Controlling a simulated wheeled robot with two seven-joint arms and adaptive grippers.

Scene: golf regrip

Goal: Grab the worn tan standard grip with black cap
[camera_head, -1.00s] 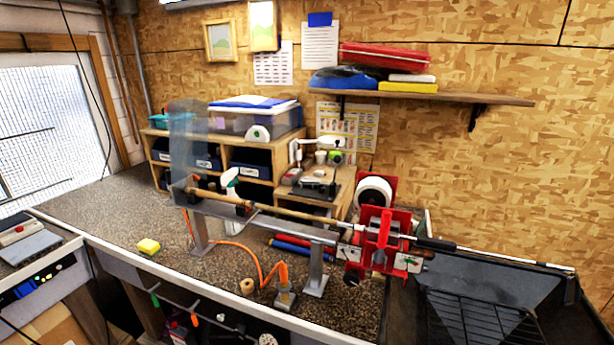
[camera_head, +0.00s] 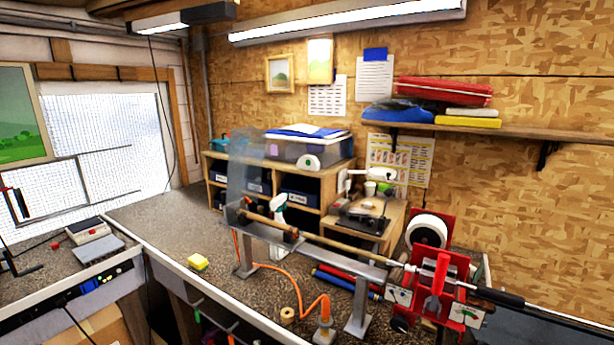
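A long tan, rod-like piece (camera_head: 340,246) lies along the grey rail of the bench fixture and slopes down to the right. Its left end lies behind a clear shield, and a dark block sits around it near there. It may be the worn tan grip on a club; a black cap is too small to make out. A silver shaft continues to the right through the red clamp (camera_head: 436,285), with a dark sleeve (camera_head: 498,296) beyond it. Neither of my grippers is in view.
A wooden cubby (camera_head: 212,172) with bins stands behind. The bench left of the fixture is mostly clear.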

